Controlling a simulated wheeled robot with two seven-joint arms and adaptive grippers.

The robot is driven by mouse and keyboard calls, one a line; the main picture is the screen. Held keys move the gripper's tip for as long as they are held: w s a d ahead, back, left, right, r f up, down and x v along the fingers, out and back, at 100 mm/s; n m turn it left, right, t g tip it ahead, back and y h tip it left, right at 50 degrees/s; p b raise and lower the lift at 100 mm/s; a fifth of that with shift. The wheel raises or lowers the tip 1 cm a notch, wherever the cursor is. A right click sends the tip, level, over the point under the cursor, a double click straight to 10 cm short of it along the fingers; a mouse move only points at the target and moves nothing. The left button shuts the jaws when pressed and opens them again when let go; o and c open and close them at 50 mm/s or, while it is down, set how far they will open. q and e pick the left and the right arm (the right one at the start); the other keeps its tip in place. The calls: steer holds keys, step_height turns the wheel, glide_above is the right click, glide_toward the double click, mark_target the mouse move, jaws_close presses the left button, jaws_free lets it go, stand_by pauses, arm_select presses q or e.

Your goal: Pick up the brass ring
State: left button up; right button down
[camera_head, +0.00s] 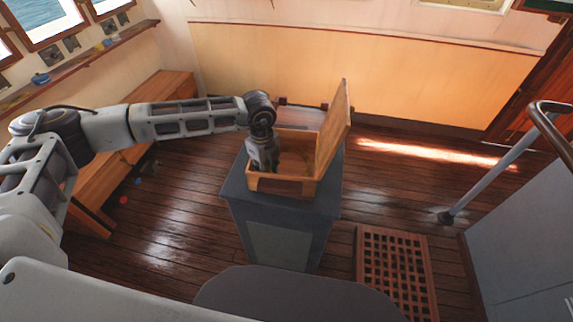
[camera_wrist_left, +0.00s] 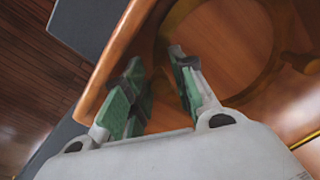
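The brass ring (camera_wrist_left: 272,68) shows in the left wrist view as a large yellow-brown band lying on the wooden floor of an open box (camera_head: 279,186). Its near-left part is hidden behind my fingers. My left gripper (camera_wrist_left: 153,75) has its two green-padded fingers apart, with nothing seen held between them. One finger overlaps the ring's edge in the picture; I cannot tell whether it touches. In the head view my left gripper (camera_head: 264,168) reaches down into the left part of the box, and the ring cannot be made out there. My right gripper is not in view.
The box stands on a grey pedestal (camera_head: 280,245), its lid (camera_head: 334,125) raised on the right. The box wall (camera_wrist_left: 118,55) is close beside the left finger. A wooden bench (camera_head: 150,100) is at left, a floor grating (camera_head: 395,270) and handrail (camera_head: 500,170) at right.

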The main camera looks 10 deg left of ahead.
arm_select(q)
jaws_close()
steer(key=shift+r, duration=0.15)
step_height(320, 180, up, 18)
steer(key=b, duration=0.2)
steer(key=shift+b, duration=0.4)
stand_by(0.6)
